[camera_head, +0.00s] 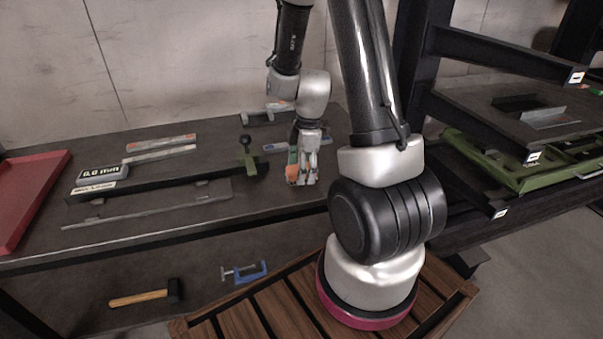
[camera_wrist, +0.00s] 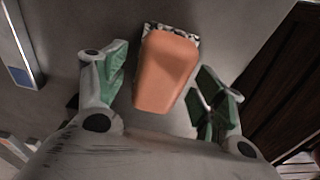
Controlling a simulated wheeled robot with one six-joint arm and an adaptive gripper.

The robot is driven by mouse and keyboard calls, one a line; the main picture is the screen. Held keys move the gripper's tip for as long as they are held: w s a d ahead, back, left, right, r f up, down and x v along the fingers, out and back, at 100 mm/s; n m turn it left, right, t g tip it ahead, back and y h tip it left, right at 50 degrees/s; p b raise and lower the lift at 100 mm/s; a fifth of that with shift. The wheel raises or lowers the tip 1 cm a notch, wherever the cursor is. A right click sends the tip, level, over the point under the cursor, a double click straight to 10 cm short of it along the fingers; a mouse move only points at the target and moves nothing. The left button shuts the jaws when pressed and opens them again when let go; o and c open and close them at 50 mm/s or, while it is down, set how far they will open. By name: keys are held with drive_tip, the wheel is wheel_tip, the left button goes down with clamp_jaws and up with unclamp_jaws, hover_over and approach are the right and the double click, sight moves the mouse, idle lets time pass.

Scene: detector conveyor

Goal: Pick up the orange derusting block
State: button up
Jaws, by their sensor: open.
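The orange derusting block (camera_wrist: 166,72) lies between the two spread fingers of my gripper (camera_wrist: 160,88) in the wrist view. A black-and-white speckled piece shows at its far end. The gap on each side of the block is visible, so the fingers stand apart from it. In the head view my gripper (camera_head: 302,180) points down at the right part of the dark table. A bit of the orange block (camera_head: 292,157) shows at the left of the fingers there, and the rest is hidden behind them.
A green-handled tool (camera_head: 246,158) stands nearer my gripper. A red tray (camera_head: 30,195) is at the far left. A dark rack with a green case (camera_head: 520,165) stands right.

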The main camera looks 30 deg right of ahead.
drive_tip(key=c, duration=1.1)
drive_tip(key=shift+o, duration=0.2)
wheel_tip(320, 180, up, 10)
drive_tip(key=shift+r, duration=0.2)
drive_tip(key=o, duration=0.5)
drive_tip(key=shift+c, duration=1.6)
drive_tip(key=shift+a, duration=0.1)
